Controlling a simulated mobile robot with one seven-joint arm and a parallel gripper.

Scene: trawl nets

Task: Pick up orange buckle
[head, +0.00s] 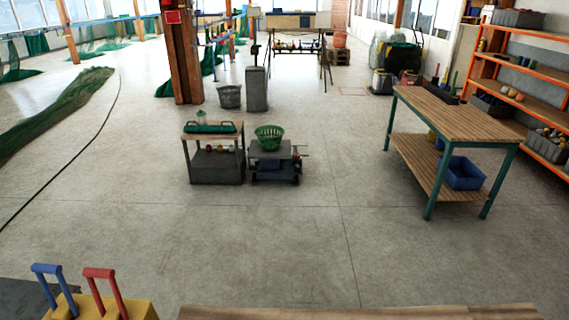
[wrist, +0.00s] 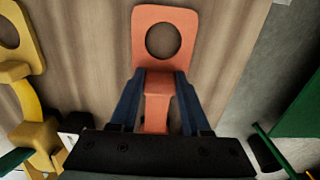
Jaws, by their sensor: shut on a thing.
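The orange buckle (wrist: 168,78) shows in the wrist view, a flat plate with a round hole at its top and a narrower part lower down. My gripper (wrist: 157,88) is shut on this narrower part, with one blue finger on each side. The buckle's lower end is hidden behind the dark gripper body. Wooden boards lie behind the buckle; I cannot tell whether it touches them. Neither the buckle nor my gripper can be made out in the head view.
A yellow buckle-like piece (wrist: 38,135) lies left of my gripper. A green object (wrist: 298,108) is at the right. In the head view, a wooden surface (head: 360,312) shows at the bottom edge, with blue and red handles (head: 103,290) at the lower left. Open floor lies beyond.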

